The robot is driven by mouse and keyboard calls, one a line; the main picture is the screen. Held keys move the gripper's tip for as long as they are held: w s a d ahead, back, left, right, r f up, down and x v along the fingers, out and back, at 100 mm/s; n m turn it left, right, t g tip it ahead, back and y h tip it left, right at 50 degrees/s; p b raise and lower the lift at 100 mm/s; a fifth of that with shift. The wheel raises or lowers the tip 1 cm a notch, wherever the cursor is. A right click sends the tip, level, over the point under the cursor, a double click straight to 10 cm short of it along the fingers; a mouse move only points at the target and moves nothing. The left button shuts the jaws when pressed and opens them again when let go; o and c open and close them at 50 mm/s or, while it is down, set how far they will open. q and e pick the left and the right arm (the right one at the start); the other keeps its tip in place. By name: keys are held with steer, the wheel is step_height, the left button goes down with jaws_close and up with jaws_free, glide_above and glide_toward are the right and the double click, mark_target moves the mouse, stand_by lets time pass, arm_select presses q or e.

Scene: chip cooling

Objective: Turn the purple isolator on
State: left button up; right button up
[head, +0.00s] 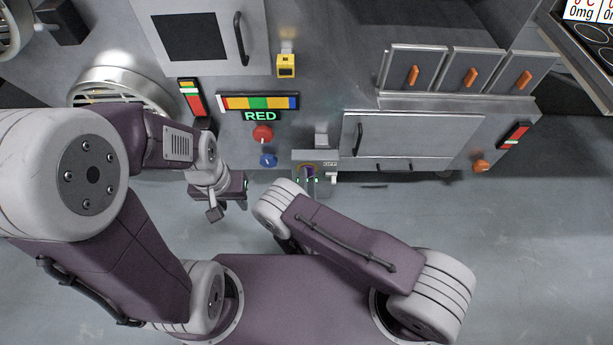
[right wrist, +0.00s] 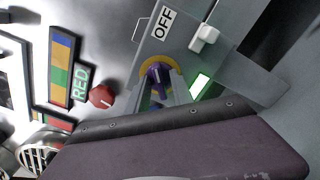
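The purple isolator (right wrist: 155,74), a knob in a yellow surround, shows in the right wrist view below an "OFF" label (right wrist: 163,23). It also shows, small, on the panel in the head view (head: 309,171). My right gripper (right wrist: 160,98) is at the isolator, with pale finger-like parts on both sides of the knob. Whether they touch it I cannot tell.
A red knob (head: 262,133) and a blue knob (head: 268,160) sit left of the isolator, under a lit "RED" sign (head: 260,116). A white switch (head: 331,177) is beside it. A lit green indicator (right wrist: 201,84) is close by. A cabinet door (head: 420,135) is to the right.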

jaws_close()
steer(key=shift+n+p, duration=2.15)
steer(key=shift+n, duration=2.85)
